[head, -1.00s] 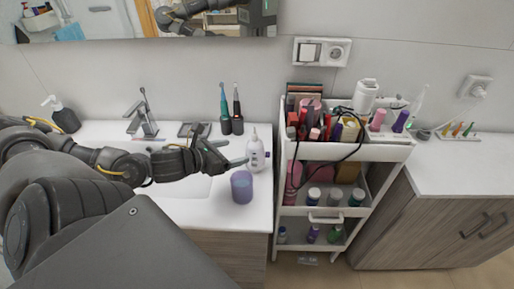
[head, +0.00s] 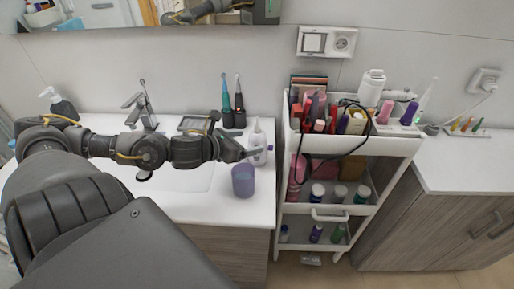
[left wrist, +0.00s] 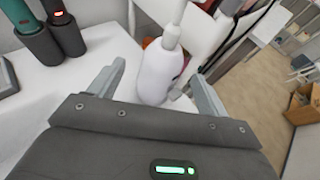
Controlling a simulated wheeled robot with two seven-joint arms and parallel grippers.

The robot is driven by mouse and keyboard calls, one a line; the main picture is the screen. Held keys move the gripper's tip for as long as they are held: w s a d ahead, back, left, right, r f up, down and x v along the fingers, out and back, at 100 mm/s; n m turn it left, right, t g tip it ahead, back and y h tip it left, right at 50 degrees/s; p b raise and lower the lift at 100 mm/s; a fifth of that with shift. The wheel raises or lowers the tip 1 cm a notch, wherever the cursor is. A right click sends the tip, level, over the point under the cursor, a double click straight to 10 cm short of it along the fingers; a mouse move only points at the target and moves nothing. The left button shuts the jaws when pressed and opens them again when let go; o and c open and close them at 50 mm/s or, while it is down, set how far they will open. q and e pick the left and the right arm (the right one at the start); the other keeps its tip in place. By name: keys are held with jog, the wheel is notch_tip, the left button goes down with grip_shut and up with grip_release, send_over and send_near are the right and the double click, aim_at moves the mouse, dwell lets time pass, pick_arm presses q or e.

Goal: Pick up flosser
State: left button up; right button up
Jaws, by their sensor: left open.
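The white flosser (head: 257,142) stands upright on the white counter near its right edge, behind a purple cup. It also shows in the left wrist view (left wrist: 162,70), between the two fingers, its nozzle pointing up. My left gripper (head: 250,153) is open, and its fingers reach to the flosser from the left. In the left wrist view the left gripper (left wrist: 158,75) has one finger on each side of the flosser, with visible room on the left side. Contact cannot be told. My right gripper is not in view.
The purple cup (head: 243,180) stands close in front of the flosser. Two electric toothbrushes (head: 232,112) stand behind my gripper. A filled white cart (head: 400,145) stands just right of the counter. The sink (head: 190,178) lies left of the cup.

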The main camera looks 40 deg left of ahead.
aim_at(251, 140)
pick_arm(q)
jog(key=shift+r+p+x, duration=0.2)
jog(key=shift+p+x, duration=0.75)
jog(key=shift+x, duration=1)
jog(key=shift+w+d+f, duration=0.2)
jog(key=shift+w+f, duration=0.15)
jog(key=shift+w, duration=0.2)
jog(key=c, duration=1.1)
jog(key=shift+r, duration=0.1)
